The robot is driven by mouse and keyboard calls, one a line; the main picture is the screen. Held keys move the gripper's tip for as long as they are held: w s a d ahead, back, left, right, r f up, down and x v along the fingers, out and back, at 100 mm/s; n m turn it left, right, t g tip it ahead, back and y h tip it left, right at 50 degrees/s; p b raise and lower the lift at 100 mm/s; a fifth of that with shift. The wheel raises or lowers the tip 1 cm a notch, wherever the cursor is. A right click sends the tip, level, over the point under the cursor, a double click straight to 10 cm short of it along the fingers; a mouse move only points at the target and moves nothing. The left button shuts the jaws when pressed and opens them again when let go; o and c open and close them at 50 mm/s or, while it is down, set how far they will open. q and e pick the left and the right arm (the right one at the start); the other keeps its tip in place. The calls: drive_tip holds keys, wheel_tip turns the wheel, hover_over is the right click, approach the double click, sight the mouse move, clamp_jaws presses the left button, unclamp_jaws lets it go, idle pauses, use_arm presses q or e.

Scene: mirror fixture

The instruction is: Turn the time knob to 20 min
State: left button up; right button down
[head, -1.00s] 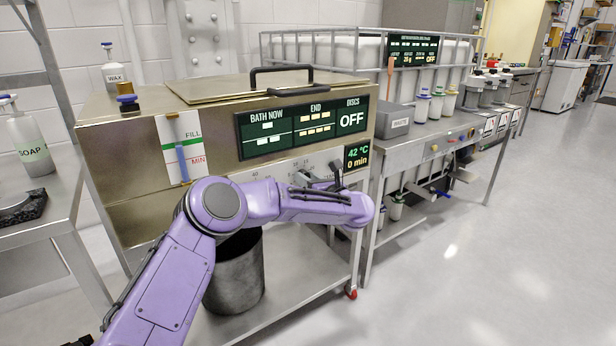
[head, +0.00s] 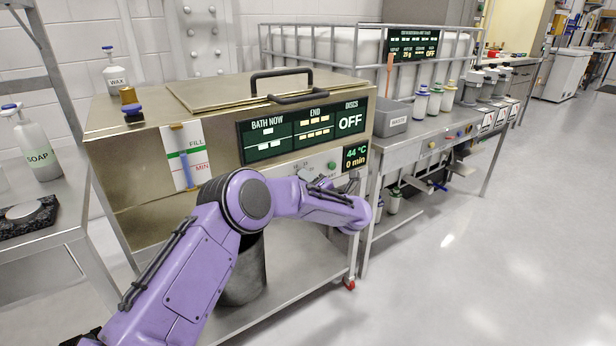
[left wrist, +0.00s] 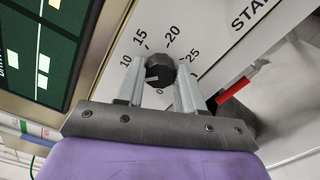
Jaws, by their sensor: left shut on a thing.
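The time knob (left wrist: 159,70) is a small dark round knob on the pale panel, ringed by printed numbers 0, 10, 15, 20 and 25 in the left wrist view. My left gripper (left wrist: 160,77) is shut on it, one finger on each side. A light mark shows on the knob's face, but which number it points at is hard to tell. The small display (head: 355,157) reads 44 °C and 0 min. My right gripper is not in view.
The START label (left wrist: 250,15) is close beside the dial. A red-tipped part (left wrist: 236,83) is near the right finger. The metal bath cabinet (head: 155,115) has a dark status panel (head: 300,131) showing OFF. A grey bucket (head: 243,278) stands below on the shelf.

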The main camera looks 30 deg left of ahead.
use_arm(q)
drive_tip(key=m+p, duration=0.3)
drive_tip(key=m, duration=0.9)
drive_tip(key=m+p, duration=0.4)
drive_tip(key=m, duration=0.7)
drive_tip(key=shift+s+f+m, duration=0.15)
drive_tip(key=shift+f+m, duration=0.05)
drive_tip(key=shift+m, duration=0.2)
idle(0.3)
drive_tip(key=o, duration=1)
drive_tip(key=shift+o, duration=0.2)
drive_tip(key=v, duration=1)
drive_tip(key=shift+d, duration=0.25)
